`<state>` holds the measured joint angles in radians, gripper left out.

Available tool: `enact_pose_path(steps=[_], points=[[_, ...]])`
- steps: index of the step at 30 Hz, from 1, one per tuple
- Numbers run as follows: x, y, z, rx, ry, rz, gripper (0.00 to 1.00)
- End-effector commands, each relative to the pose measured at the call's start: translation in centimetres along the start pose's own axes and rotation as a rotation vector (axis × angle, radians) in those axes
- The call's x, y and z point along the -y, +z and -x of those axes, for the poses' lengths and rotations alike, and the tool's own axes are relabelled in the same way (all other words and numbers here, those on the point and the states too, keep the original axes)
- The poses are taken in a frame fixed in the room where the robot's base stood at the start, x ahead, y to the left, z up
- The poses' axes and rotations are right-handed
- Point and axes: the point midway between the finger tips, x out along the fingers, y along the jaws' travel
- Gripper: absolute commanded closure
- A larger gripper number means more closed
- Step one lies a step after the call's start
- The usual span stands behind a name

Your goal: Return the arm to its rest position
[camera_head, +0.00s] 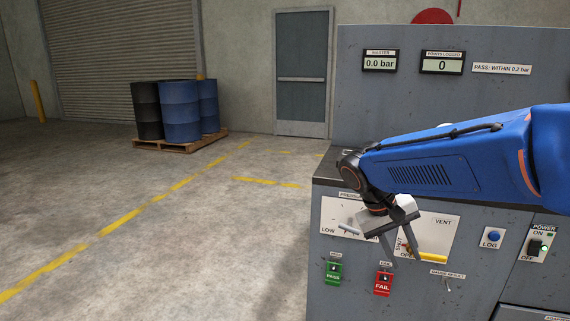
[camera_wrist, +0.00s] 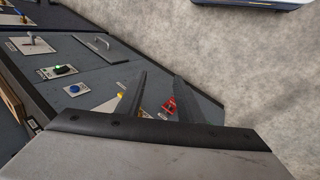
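My blue arm (camera_head: 430,165) reaches in from the right across the front of a grey test bench (camera_head: 335,262). My gripper (camera_head: 402,260) hangs at its end, in front of the panel near the VENT plate. Its two dark fingers stand apart with nothing seen between them. In the wrist view my gripper (camera_wrist: 159,80) also shows a gap between the fingers. The yellow vent handle (camera_head: 433,258) lies just right of the fingers, partly hidden at its left end; I cannot tell whether they touch. A pale lever handle (camera_head: 348,230) is at the left.
The bench carries a green PASS switch (camera_head: 333,272), a red FAIL switch (camera_head: 383,283), a blue LOG button (camera_head: 494,236) and a POWER switch (camera_head: 535,248). Displays read 0.0 bar (camera_head: 379,62) and 0 (camera_head: 441,65). Barrels (camera_head: 180,110) stand on a pallet far left. The floor left is clear.

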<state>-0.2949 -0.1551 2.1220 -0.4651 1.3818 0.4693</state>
Motion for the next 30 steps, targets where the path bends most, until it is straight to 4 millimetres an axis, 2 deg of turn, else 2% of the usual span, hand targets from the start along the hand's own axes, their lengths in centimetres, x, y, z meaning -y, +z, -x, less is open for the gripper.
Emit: enact_pose_path(steps=[1, 8, 18, 24, 30], points=[[-0.5, 1.3, -0.2, -0.012, -0.034, -0.004, 0.66], [-1.2, 6.2, -1.3, -0.079, -0.178, -0.004, 0.66], [-0.7, 12.5, -2.9, -0.226, -0.357, -0.022, 0.66], [0.1, 15.5, -3.7, -0.329, -0.435, -0.042, 0.66], [0.8, 17.2, -4.3, -0.406, -0.478, -0.058, 0.66]])
